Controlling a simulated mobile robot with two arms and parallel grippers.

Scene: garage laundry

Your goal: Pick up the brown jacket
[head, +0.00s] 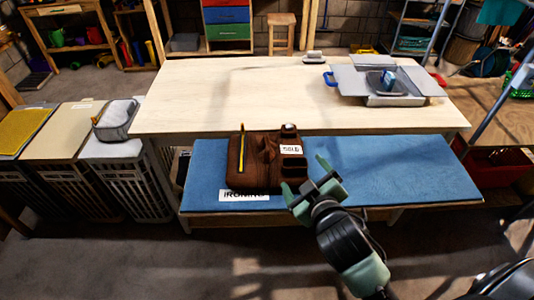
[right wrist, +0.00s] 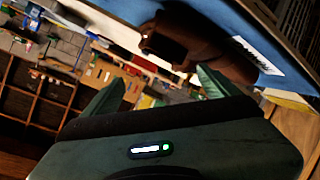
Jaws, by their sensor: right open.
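A dark brown item (head: 255,175) lies on the blue ironing surface (head: 400,165) in the head view. It looks bulky, with a wood-like sheen; I cannot clearly make out a jacket's shape. A yellow pencil-like stick (head: 242,150) and a white label reading "SOLD" (head: 291,149) are on it. It also shows in the right wrist view (right wrist: 195,45), beyond my fingers. My right gripper (head: 306,179) is open and empty, close to the item's right front side; contact cannot be told. My left gripper is out of view.
A pale wooden table (head: 230,95) stands behind, with a grey box (head: 400,100) at its right. A white "IRONING" label (head: 244,195) is at the blue surface's front edge. Hampers (head: 125,175) stand at left. The blue surface's right part is bare.

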